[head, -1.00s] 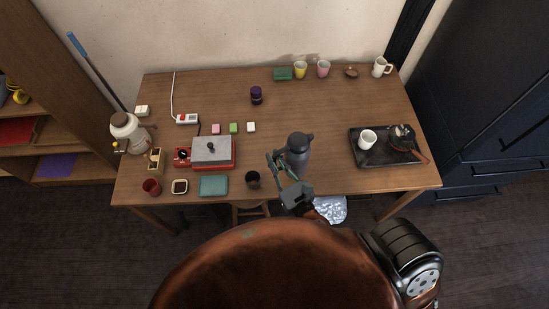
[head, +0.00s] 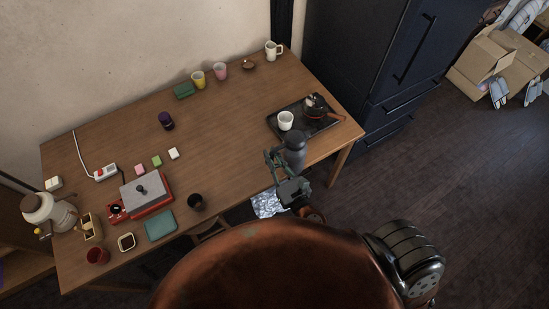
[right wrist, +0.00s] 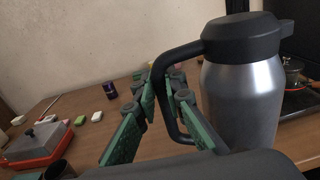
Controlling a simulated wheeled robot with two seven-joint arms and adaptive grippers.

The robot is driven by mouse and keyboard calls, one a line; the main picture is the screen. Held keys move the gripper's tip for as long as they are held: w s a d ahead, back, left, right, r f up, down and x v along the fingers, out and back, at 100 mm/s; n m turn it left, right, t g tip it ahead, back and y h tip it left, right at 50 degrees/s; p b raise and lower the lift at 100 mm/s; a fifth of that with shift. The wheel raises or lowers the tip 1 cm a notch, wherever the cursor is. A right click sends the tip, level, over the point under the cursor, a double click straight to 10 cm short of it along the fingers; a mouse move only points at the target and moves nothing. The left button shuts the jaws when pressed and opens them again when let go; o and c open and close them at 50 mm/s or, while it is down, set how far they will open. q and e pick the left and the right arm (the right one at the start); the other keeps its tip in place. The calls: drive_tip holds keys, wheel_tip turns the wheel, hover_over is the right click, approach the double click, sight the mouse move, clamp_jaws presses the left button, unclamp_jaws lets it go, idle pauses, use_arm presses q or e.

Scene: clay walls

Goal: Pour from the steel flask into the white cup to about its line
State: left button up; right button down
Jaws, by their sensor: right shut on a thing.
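The steel flask (head: 294,152) has a grey body and a dark lid, spout and handle. My right gripper (head: 276,166) is shut on its handle, and the flask is upright near the table's front edge, left of the tray's front corner. In the right wrist view the flask (right wrist: 242,100) fills the right side, with the green fingers (right wrist: 165,100) around the handle. I cannot tell if its base touches the table. My left gripper is not in view.
A black cup (head: 195,202) and a red-and-grey appliance (head: 145,194) are further left. A white mug (head: 273,50) stands at the back right. The table's middle is clear.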

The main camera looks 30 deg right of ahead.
drive_tip(key=w+a+r+n+y+p, duration=0.1)
drive_tip(key=w+a+p, duration=0.15)
drive_tip(key=w, duration=0.75)
drive_tip(key=w+a+r+p, duration=0.1)
drive_tip(key=w+r+p, duration=0.15)
drive_tip(key=w, duration=0.75)
drive_tip(key=d, duration=0.1)
drive_tip(key=d+f+m+b, duration=0.1)
drive_tip(key=d, duration=0.1)
drive_tip(key=d+f+m+b, duration=0.1)
drive_tip(key=shift+w+d+f, duration=0.1)
drive_tip(key=shift+w+d, duration=0.05)
drive_tip(key=shift+w, duration=0.25)
drive_tip(key=shift+f, duration=0.1)
